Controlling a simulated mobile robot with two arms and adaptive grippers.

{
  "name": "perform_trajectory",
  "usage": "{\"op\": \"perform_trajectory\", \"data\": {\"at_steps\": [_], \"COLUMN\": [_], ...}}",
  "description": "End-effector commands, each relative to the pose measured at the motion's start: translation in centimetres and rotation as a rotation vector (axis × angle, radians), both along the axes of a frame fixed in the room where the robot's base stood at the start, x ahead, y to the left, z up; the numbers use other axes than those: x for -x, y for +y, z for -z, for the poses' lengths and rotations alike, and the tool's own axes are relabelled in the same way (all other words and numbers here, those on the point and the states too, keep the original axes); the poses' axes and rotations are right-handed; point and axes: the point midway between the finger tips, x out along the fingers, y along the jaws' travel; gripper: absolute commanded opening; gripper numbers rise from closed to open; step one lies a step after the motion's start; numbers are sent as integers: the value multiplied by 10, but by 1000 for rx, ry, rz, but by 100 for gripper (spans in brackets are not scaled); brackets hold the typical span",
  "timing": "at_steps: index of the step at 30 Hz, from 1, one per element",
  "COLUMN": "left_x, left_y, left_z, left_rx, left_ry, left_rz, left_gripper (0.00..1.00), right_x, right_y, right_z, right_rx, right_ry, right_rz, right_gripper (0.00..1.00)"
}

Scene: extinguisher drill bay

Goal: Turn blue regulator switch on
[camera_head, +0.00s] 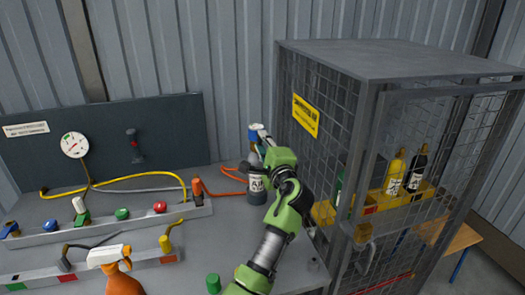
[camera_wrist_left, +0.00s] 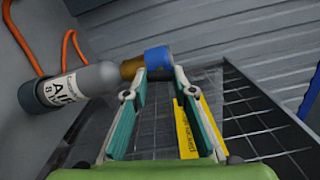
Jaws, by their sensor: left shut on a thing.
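The blue regulator switch (camera_wrist_left: 158,59) sits on the brass-coloured neck of a grey cylinder labelled "AIR". In the head view the blue switch (camera_head: 254,132) shows above the cylinder (camera_head: 257,190), just past my left gripper (camera_head: 260,138). In the left wrist view my left gripper (camera_wrist_left: 160,76) has its two fingertips on either side of the blue switch, shut on it. The cylinder (camera_wrist_left: 75,88) stands at the back of the bench beside the cage. My arm hides part of it in the head view. My right gripper is not in view.
A wire cage (camera_head: 325,120) with a yellow sign stands close on the right, holding yellow and black bottles. On the left are a gauge (camera_head: 75,145), a yellow hose (camera_head: 140,180), rails with coloured knobs, and an orange spray bottle (camera_head: 122,282). An orange hose (camera_head: 225,190) runs beside the cylinder.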

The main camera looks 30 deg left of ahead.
Motion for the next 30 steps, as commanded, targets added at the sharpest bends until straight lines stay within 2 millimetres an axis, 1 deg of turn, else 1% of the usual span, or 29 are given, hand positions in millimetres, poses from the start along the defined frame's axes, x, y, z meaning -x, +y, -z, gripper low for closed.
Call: {"op": "perform_trajectory", "data": {"at_steps": [1,9,16,29,30], "left_x": [0,0,0,0,0], "left_y": [-1,0,0,-1,-1], "left_z": [5,3,2,1,1], "left_rx": [25,108,138,143,143], "left_ry": [-25,-123,-158,-164,-164], "left_rz": [2,0,1,2,2], "left_gripper": [3,3,3,3,32], "right_x": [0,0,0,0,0], "right_y": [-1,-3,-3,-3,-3], "right_z": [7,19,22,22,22], "right_rx": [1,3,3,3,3], "right_ry": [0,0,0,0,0], "right_rz": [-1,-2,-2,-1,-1], "right_gripper": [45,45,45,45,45]}}
